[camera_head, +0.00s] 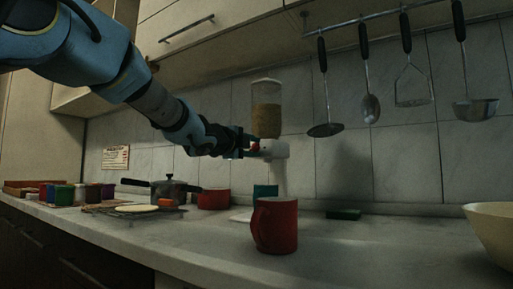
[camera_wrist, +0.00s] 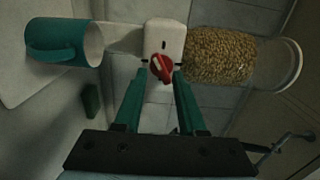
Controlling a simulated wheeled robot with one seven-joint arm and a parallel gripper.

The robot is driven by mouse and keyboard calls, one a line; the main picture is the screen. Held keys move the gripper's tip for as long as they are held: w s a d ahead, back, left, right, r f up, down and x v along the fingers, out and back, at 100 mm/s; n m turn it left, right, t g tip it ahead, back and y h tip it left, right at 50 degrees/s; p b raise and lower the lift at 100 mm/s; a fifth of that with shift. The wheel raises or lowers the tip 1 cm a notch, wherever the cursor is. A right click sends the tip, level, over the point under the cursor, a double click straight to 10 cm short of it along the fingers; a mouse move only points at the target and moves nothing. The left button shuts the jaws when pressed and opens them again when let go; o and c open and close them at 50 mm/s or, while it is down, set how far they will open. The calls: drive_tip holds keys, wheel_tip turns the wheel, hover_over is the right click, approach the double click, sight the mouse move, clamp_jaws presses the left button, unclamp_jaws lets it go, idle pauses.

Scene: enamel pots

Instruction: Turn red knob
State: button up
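The red knob (camera_wrist: 162,68) sits on the white body (camera_wrist: 165,36) of a dispenser. In the head view the knob (camera_head: 254,146) is a small red spot at my gripper's tip. A clear container (camera_wrist: 222,56) of grain is joined to the dispenser; in the head view it (camera_head: 266,106) stands upright on top. My gripper (camera_wrist: 162,72) is open, with its two teal fingers on either side of the knob. I cannot tell whether the fingers touch it. A teal mug (camera_wrist: 60,42) is at the dispenser's spout; in the head view it (camera_head: 265,191) stands below.
A red mug (camera_head: 275,226) stands near the counter's front. A red pot (camera_head: 213,199), a dark-handled pot (camera_head: 172,190) and several jars (camera_head: 80,193) are to the left. Utensils (camera_head: 412,83) hang at the upper right. A pale bowl (camera_head: 493,228) is at the right edge.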

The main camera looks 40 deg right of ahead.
drive_tip(key=shift+o, duration=0.6)
drive_tip(key=shift+f, duration=0.1)
drive_tip(key=shift+s, duration=0.1)
drive_tip(key=shift+s, duration=0.1)
drive_tip(key=v, duration=1)
drive_tip(key=shift+a, duration=0.3)
